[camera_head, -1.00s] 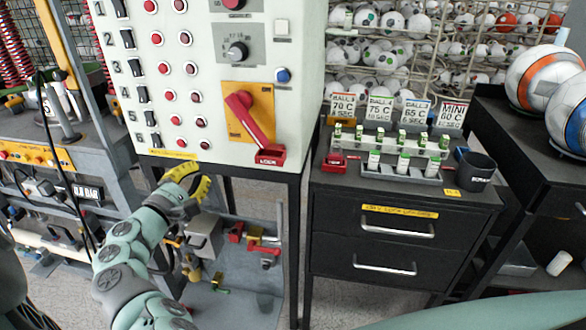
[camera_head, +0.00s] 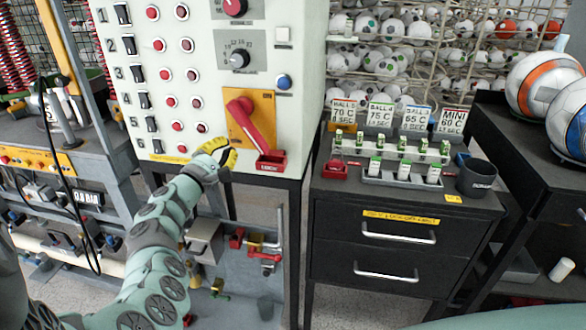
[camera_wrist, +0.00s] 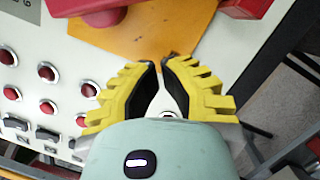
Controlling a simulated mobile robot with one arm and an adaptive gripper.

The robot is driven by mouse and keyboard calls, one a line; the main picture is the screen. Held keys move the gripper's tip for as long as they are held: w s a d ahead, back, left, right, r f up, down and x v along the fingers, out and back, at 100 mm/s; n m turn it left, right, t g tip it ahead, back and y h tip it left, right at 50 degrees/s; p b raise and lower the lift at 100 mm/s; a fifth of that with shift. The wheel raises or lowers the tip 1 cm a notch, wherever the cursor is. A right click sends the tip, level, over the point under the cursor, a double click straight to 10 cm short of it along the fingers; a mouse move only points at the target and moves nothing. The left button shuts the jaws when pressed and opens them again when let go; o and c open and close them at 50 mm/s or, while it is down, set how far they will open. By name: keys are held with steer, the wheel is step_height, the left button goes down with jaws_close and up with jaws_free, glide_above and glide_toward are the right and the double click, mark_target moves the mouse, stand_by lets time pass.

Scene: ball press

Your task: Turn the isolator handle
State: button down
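The isolator handle is a red lever (camera_head: 248,122) on a yellow-orange plate (camera_head: 237,134), low on the white control panel. It slants down to the right to a red block (camera_head: 271,163) at its lower end. My gripper (camera_head: 228,154) has yellow fingers and is just below and left of the lever, apart from it. In the wrist view my gripper (camera_wrist: 161,62) shows a narrow gap between its fingertips, with nothing held. There the plate (camera_wrist: 150,35) is ahead, part of the red lever (camera_wrist: 100,12) is at the top left and the red block (camera_wrist: 245,8) at the top right.
Red buttons (camera_head: 171,101) and black switches (camera_head: 144,100) fill the panel left of the plate. A dial (camera_head: 239,58) and a blue button (camera_head: 284,82) are above. A black drawer cabinet (camera_head: 400,260) with a small rack stands right. Pipework (camera_head: 263,245) is under the panel.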

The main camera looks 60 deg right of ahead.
mark_target(251, 125)
steer(key=shift+s+d+r+p, duration=0.35)
steer(key=shift+s+r+p, duration=0.25)
steer(key=shift+s, duration=0.25)
steer(key=shift+s+d+r+p, duration=0.3)
steer(key=shift+s+r+p, duration=0.25)
steer(key=shift+s, duration=0.25)
